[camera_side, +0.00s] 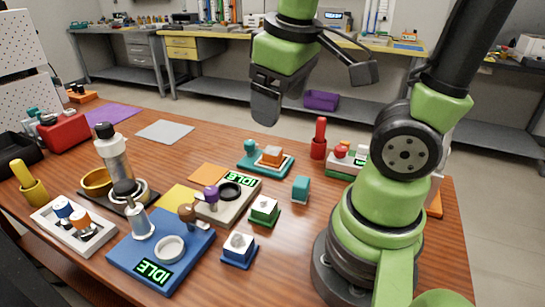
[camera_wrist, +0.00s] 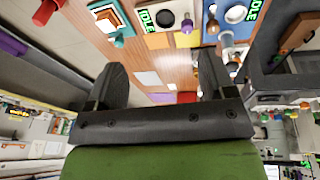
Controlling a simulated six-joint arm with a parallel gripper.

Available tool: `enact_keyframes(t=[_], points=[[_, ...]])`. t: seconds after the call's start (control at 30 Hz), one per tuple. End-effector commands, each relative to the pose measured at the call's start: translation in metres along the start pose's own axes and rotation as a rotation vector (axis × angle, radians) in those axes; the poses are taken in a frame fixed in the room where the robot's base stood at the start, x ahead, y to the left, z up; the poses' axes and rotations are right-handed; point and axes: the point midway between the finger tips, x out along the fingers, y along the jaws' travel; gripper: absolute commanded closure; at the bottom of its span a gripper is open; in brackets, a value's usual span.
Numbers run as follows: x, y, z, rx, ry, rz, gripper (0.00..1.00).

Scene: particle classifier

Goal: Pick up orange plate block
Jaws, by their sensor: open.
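The orange block (camera_side: 271,155) sits on a teal plate (camera_side: 251,166) in the middle of the table, next to a teal knob. In the wrist view an orange and white block (camera_wrist: 109,16) on a teal base shows near the top edge. My gripper (camera_side: 315,92) is open and empty, high above the far edge of the table and clear of the block. In the wrist view its two dark fingers stand wide apart (camera_wrist: 160,72), with nothing between them.
A red cylinder (camera_side: 319,139) stands right of the teal plate. A grey device (camera_side: 240,207), a blue device (camera_side: 185,238) and a teal block (camera_side: 300,188) stand nearer. A flat grey sheet (camera_side: 165,131) lies at the back left. The table's back middle is clear.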

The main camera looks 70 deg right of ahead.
Motion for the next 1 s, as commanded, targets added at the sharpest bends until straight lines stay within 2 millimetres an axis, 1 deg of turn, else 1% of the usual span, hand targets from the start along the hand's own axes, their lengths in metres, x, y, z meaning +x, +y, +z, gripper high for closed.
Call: enact_keyframes(t=[0.03, 0.17, 0.3, 0.37, 0.47, 0.5, 0.57, 0.6, 0.7, 0.8, 0.9, 1.0], points=[[0.013, 0.008, -0.004, -0.076, -0.083, 0.067, 0.23], [0.042, 0.033, -0.015, -0.297, -0.27, 0.237, 0.23], [0.075, 0.057, -0.029, -0.556, -0.462, 0.395, 0.23], [0.091, 0.066, -0.036, -0.673, -0.539, 0.456, 0.23], [0.12, 0.079, -0.047, -0.878, -0.659, 0.544, 0.23], [0.132, 0.082, -0.051, -0.963, -0.704, 0.575, 0.23], [0.152, 0.087, -0.056, -1.091, -0.764, 0.618, 0.23], [0.165, 0.089, -0.059, -1.175, -0.799, 0.643, 0.23], [0.196, 0.091, -0.063, -1.364, -0.867, 0.69, 0.23], [0.221, 0.091, -0.065, -1.509, -0.906, 0.719, 0.23], [0.236, 0.09, -0.065, -1.6, -0.922, 0.735, 0.23], [0.245, 0.092, -0.065, -1.639, -0.929, 0.741, 0.23]])
